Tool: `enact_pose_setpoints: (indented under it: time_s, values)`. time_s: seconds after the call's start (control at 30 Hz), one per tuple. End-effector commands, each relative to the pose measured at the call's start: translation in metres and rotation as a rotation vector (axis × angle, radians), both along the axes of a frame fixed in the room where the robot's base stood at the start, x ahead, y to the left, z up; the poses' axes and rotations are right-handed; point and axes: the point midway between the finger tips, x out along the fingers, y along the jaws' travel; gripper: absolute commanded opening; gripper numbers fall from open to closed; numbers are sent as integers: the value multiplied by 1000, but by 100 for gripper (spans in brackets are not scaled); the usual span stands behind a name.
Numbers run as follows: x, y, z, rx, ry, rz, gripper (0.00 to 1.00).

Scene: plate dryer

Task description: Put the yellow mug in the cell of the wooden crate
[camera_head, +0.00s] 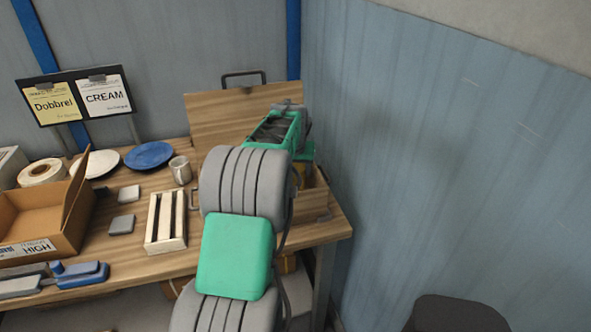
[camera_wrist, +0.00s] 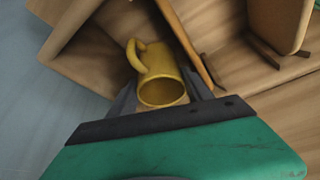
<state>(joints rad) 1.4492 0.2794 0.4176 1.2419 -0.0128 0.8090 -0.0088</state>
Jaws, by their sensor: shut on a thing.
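The yellow mug (camera_wrist: 158,72) is between the two fingers of my gripper (camera_wrist: 160,96) in the wrist view, with its handle toward the upper left. My gripper is shut on it. The wooden crate (camera_head: 314,204) stands at the right end of the table, mostly behind my arm. In the wrist view the crate's wall (camera_wrist: 65,35) is at the left and a thin wooden divider (camera_wrist: 188,42) is just right of the mug. The mug is at or within the cell between them; whether it touches the floor I cannot tell. Only a yellow patch shows by the gripper in the head view.
A wooden panel with a dark handle (camera_head: 225,110) stands behind the crate. A metal mug (camera_head: 180,170), a blue plate (camera_head: 149,155), a white plate (camera_head: 96,164), a slatted wooden box (camera_head: 166,222) and a cardboard box (camera_head: 40,225) are to the left. A blue wall (camera_head: 430,160) rises at the right.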

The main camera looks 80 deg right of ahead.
Motion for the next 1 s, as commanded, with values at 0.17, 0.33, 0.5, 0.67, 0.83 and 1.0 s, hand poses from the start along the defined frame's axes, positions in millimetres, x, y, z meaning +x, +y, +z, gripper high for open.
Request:
enact_pose_setpoints:
  time_s: [0.17, 0.33, 0.5, 0.67, 0.83, 1.0]
  values:
    - [0, 0, -4, -1, 0, 0, 4]
    - [0, 0, -10, -1, 0, 0, 4]
    - [0, 0, -11, -1, 0, 0, 4]
    - [0, 0, -12, 1, 0, 0, 68]
    - [0, 0, -11, 1, 0, 0, 68]
    - [0, 0, 8, -3, 0, 0, 68]
